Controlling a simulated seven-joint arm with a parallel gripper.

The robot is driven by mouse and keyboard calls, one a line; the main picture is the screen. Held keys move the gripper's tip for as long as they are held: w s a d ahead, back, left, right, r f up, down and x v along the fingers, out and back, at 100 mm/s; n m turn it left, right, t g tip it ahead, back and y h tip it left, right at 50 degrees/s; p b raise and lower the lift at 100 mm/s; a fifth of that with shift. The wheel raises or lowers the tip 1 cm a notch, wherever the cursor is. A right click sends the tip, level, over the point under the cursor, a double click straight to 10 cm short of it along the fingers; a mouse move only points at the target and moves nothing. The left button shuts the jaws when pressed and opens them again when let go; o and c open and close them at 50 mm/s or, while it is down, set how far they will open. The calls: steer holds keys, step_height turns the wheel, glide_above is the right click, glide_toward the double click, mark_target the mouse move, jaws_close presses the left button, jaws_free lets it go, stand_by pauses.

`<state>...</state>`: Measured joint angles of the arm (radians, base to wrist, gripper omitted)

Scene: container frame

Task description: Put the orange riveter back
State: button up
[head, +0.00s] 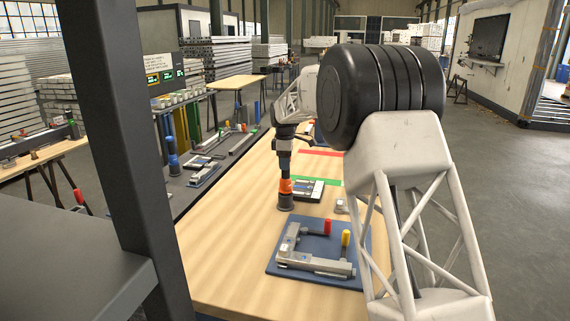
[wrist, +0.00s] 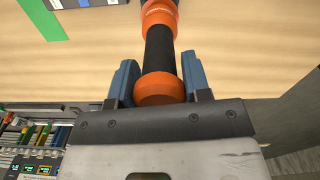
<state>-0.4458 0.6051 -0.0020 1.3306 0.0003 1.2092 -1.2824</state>
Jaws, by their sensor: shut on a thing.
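The orange riveter (head: 286,187), orange with black sections, hangs upright below my gripper (head: 284,142) over the wooden table. In the wrist view the riveter (wrist: 160,52) lies between the two blue fingers of my gripper (wrist: 156,78), which is shut on it near its orange end. A dark round piece (head: 286,203) is at the riveter's lower end, close to the tabletop. I cannot tell whether it is part of the tool or a holder, or whether it touches the table.
A blue board (head: 275,268) with a metal frame and red and yellow clamp handles lies at the table's front. A flat fixture (head: 308,189) is just right of the riveter. A dark bench (head: 180,198) with an upright blue tool (head: 172,157) stands left. A dark post (head: 115,130) is nearby.

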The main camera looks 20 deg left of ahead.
steer(key=shift+f, duration=0.65)
steer(key=o, duration=0.9)
steer(key=shift+o, duration=0.2)
step_height(320, 180, up, 13)
steer(key=shift+f, duration=0.1)
stand_by(0.3)
stand_by(0.8)
